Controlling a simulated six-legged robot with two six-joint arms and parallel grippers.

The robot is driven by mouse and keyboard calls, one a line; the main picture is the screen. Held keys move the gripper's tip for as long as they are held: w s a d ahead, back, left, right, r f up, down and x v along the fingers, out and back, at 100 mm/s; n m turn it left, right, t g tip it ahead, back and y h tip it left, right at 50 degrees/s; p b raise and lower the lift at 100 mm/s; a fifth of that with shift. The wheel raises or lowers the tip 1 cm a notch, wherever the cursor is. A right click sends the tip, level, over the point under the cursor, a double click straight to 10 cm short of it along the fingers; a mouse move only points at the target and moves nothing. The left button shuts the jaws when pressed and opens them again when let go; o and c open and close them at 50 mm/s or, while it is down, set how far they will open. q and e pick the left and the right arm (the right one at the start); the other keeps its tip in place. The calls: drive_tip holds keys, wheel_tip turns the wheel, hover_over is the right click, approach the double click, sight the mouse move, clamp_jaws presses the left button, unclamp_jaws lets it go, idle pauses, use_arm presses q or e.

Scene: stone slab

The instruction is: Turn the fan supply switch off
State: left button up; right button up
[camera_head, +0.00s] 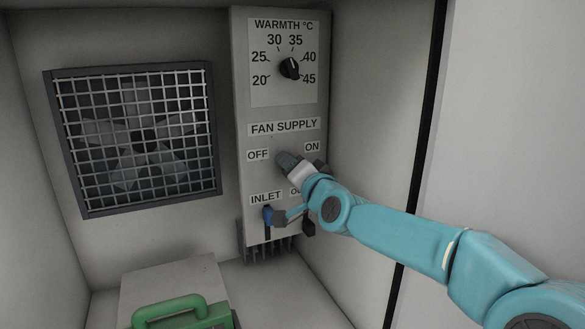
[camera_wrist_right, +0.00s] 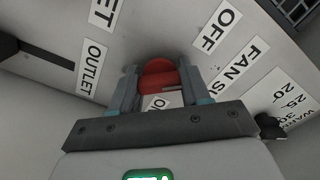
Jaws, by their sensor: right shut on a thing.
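The fan supply switch is red (camera_wrist_right: 158,72) in the right wrist view, on the grey panel (camera_head: 250,103) between the OFF label (camera_head: 257,155) and the ON label (camera_head: 312,147). My right gripper (camera_head: 288,161) is at this spot in the head view and hides the switch there. In the right wrist view its two fingers (camera_wrist_right: 157,88) stand on either side of the red part and are shut on it. I cannot tell which way the switch is set. My left gripper is in neither view.
The warmth dial (camera_head: 290,68) is above. A blue inlet handle (camera_head: 268,214) and a dark outlet handle (camera_head: 309,229) are close below my right gripper. A caged fan (camera_head: 138,138) is on the wall at left. A green handle (camera_head: 168,309) is at the bottom.

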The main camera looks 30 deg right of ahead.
idle(0.5)
drive_tip(key=o, duration=1.1)
drive_tip(key=shift+c, duration=0.2)
drive_tip(key=s+b, duration=0.1)
drive_tip(key=s, duration=1.5)
drive_tip(key=shift+s+a, duration=0.15)
drive_tip(key=shift+a, duration=0.3)
